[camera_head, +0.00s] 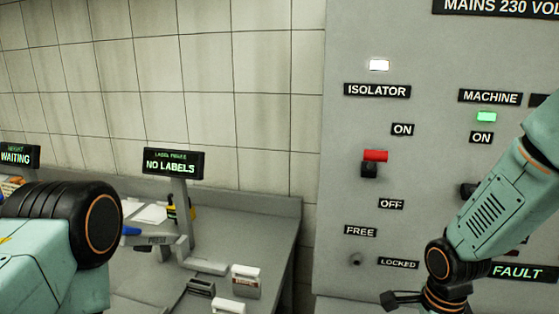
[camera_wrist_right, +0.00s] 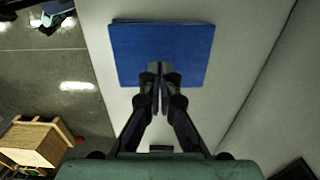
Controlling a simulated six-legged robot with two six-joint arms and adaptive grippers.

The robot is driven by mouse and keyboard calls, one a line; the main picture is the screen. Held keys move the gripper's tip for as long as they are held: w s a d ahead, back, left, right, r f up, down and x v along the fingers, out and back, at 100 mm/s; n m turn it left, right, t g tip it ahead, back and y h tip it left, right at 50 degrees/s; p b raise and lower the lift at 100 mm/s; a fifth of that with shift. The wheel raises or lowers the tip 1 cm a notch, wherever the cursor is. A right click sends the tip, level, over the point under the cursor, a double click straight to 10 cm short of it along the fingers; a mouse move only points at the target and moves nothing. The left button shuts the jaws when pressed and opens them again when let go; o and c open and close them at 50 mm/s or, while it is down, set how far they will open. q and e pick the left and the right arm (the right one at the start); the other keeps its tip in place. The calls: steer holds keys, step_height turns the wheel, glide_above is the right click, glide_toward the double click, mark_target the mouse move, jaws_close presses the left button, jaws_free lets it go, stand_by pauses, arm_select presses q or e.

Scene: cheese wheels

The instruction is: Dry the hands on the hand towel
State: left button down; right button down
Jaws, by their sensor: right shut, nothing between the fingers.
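A blue square cloth, which looks like the hand towel (camera_wrist_right: 190,45), lies flat against a pale grey surface (camera_wrist_right: 235,75) in the right wrist view. My right gripper (camera_wrist_right: 160,70) is shut and empty, its fingertips overlapping the towel's lower edge in the picture. I cannot tell whether they touch it. The towel does not show in the head view. There, my right arm comes in from the right, low in front of the grey panel. Only a rounded joint of my left arm shows at the left; my left gripper is out of view.
A grey panel (camera_head: 340,140) with a red-handled isolator switch (camera_head: 375,156) stands at the right. A grey bench (camera_head: 240,225) carries a "NO LABELS" display (camera_head: 173,162) and small boxes (camera_head: 246,280). The right wrist view shows a wooden crate (camera_wrist_right: 35,142) on the floor.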

steer(key=shift+w+a, duration=0.1)
steer(key=shift+a, duration=0.05)
steer(key=shift+d+f, duration=0.1)
steer(key=shift+d, duration=0.1)
steer(key=shift+a+f, duration=0.15)
steer(key=shift+f, duration=0.1)
steer(key=shift+f+b, duration=0.3)
steer(key=shift+f, duration=0.3)
steer(key=shift+f, duration=0.15)
stand_by(0.3)
steer(key=shift+w+a, duration=0.15)
steer(key=shift+w, duration=0.2)
steer(key=shift+w+a, duration=0.25)
steer(key=shift+w, duration=0.05)
